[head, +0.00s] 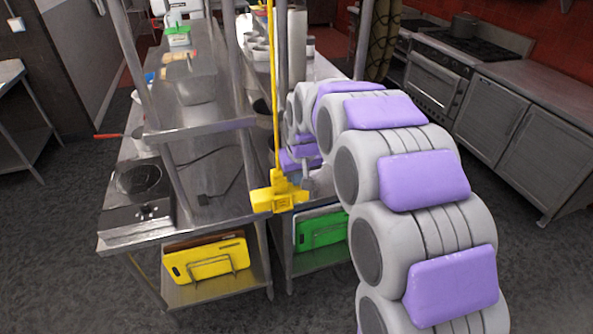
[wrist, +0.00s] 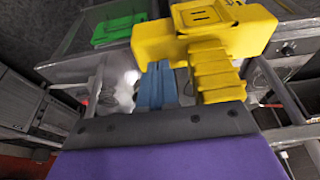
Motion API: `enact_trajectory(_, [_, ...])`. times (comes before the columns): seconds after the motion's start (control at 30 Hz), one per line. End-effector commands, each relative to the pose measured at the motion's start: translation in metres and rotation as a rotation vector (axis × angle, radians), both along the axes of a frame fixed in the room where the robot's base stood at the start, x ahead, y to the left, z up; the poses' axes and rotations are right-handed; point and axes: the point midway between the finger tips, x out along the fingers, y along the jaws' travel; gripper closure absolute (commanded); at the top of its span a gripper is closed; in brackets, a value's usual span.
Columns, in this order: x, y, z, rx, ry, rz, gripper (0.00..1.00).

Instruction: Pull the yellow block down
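The yellow block (head: 278,194) hangs at the lower end of a thin yellow pole (head: 275,90), in front of the steel tables in the head view. In the wrist view the yellow block (wrist: 205,32) fills the top middle, with a ridged yellow part reaching down to my gripper's dark edge. My gripper (head: 306,180) is right beside the block, on its right in the head view. One blue-grey finger (wrist: 158,85) shows left of the ridged part. The other finger is hidden, so I cannot tell whether my gripper grasps the block.
Steel tables with a cooktop (head: 139,180) stand behind and left of the block. A yellow board (head: 207,261) and a green board (head: 321,231) sit in racks on the lower shelves. A stove (head: 436,80) and cabinets line the right. Dark floor is open at right.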

Motion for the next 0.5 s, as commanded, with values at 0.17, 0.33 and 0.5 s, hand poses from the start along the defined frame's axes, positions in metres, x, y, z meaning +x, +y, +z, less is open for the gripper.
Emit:
enact_trajectory(0.17, [-0.001,0.0,-0.019,-0.001,0.002,0.0,1.0])
enact_trajectory(0.33, [-0.001,0.0,-0.034,-0.001,0.003,0.0,1.0])
enact_trajectory(0.5, [0.0,0.0,-0.049,-0.001,0.002,0.0,1.0])
